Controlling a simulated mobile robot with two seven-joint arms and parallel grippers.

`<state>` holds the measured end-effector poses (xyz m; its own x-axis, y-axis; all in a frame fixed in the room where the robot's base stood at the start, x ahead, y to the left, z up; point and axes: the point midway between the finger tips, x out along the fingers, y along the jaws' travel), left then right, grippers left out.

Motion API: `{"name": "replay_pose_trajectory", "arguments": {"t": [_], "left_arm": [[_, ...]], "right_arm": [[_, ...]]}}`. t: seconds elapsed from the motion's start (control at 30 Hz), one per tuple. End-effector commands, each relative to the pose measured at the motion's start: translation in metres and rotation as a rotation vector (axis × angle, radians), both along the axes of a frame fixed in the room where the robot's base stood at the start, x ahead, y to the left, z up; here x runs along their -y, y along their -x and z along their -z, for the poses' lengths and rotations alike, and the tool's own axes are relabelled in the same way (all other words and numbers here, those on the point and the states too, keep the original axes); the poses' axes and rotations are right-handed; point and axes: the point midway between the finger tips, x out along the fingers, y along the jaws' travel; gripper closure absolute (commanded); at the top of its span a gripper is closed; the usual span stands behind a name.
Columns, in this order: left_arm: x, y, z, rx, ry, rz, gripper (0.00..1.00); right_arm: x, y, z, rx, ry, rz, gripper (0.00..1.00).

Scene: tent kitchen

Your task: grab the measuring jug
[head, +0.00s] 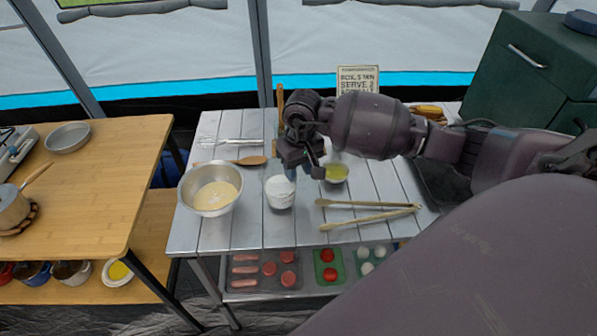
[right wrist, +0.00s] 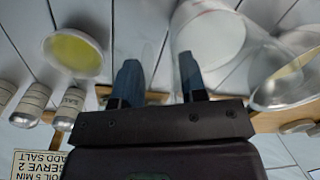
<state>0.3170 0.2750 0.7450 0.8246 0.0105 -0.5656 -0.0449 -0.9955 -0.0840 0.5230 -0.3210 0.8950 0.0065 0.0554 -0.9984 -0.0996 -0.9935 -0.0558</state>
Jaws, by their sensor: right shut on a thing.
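The measuring jug (head: 279,192) is a clear vessel with white contents, upright on the slatted metal table. It also shows in the right wrist view (right wrist: 212,36), as a round clear rim with white inside. My right gripper (head: 304,170) reaches down at the jug's right side. In the right wrist view its two blue-grey fingers (right wrist: 160,78) are a little apart, with clear material of the jug's side between and beside them. It is shut on the jug; the exact contact is hard to see through the clear wall. My left gripper is not in view.
A metal bowl of batter (head: 206,208) stands close left of the jug. A small bowl of yellow liquid (head: 336,173) stands to its right. Wooden tongs (head: 362,218) lie at the front right, a wooden spoon (head: 250,161) behind. Shakers (right wrist: 32,102) and a sign (right wrist: 38,165) stand nearby.

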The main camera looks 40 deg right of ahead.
Motion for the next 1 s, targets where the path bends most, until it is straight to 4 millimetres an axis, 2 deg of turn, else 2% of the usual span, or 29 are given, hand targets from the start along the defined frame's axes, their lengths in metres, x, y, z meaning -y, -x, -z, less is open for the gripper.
{"name": "replay_pose_trajectory", "arguments": {"t": [1.0], "left_arm": [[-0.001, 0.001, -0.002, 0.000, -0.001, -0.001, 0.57]], "right_arm": [[0.000, 0.000, -0.113, 0.003, 0.001, -0.001, 1.00]]}}
